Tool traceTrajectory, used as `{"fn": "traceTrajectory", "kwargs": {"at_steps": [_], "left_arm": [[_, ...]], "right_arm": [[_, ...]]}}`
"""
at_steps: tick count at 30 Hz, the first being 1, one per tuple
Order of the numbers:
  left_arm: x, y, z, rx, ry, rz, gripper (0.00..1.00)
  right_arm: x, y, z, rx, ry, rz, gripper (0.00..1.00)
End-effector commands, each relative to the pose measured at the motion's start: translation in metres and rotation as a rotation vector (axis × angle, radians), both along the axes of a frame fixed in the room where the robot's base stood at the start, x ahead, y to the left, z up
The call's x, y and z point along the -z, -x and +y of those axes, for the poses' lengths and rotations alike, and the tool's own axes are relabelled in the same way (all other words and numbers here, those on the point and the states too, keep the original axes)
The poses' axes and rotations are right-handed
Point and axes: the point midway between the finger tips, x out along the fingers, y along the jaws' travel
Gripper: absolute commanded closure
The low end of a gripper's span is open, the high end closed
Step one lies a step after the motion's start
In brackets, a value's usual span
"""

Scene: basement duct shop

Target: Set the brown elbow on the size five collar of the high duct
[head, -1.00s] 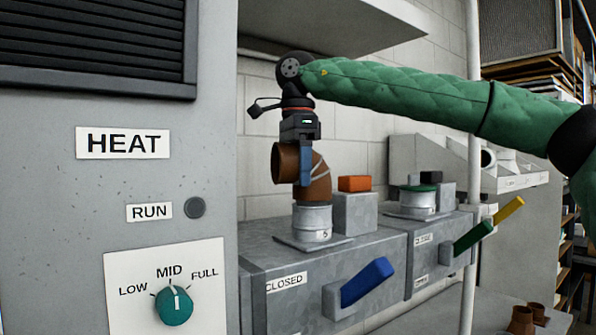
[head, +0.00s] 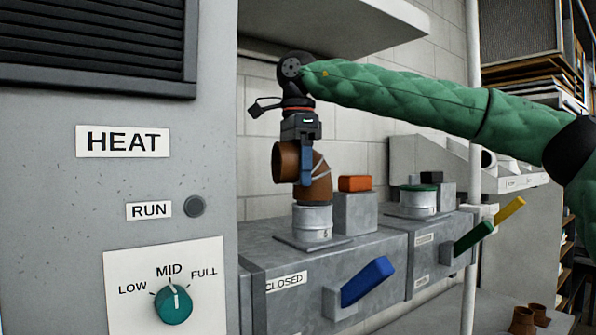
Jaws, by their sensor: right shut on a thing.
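The brown elbow (head: 318,187) is upright at the grey collar marked 5 (head: 312,222), which stands on top of the grey duct (head: 300,262). The elbow's lower end meets the collar's top, and its other mouth faces left. I cannot tell how deep it sits. My right gripper (head: 305,165) comes down from above and is shut on the elbow. The far finger is hidden behind the elbow. My left gripper is not in view.
A grey block with an orange top (head: 355,184) stands close right of the collar. A blue handle (head: 367,281) juts from the duct front. Another collar with a green rim (head: 418,200) is farther right. The heater cabinet (head: 120,220) fills the left. A shelf (head: 340,22) hangs above.

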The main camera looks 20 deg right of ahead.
Motion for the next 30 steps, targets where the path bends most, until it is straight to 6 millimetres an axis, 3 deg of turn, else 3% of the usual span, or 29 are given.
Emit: {"fn": "traceTrajectory", "kwargs": {"at_steps": [3,18,30], "left_arm": [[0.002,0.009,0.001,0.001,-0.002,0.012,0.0],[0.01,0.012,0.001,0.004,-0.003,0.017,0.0],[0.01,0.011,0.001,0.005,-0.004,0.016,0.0]], "right_arm": [[0.001,0.0,0.0,0.0,0.0,0.0,0.57],[0.011,0.0,0.0,0.0,0.0,0.0,0.57],[0.007,0.0,0.0,0.0,0.0,0.0,0.57]]}}
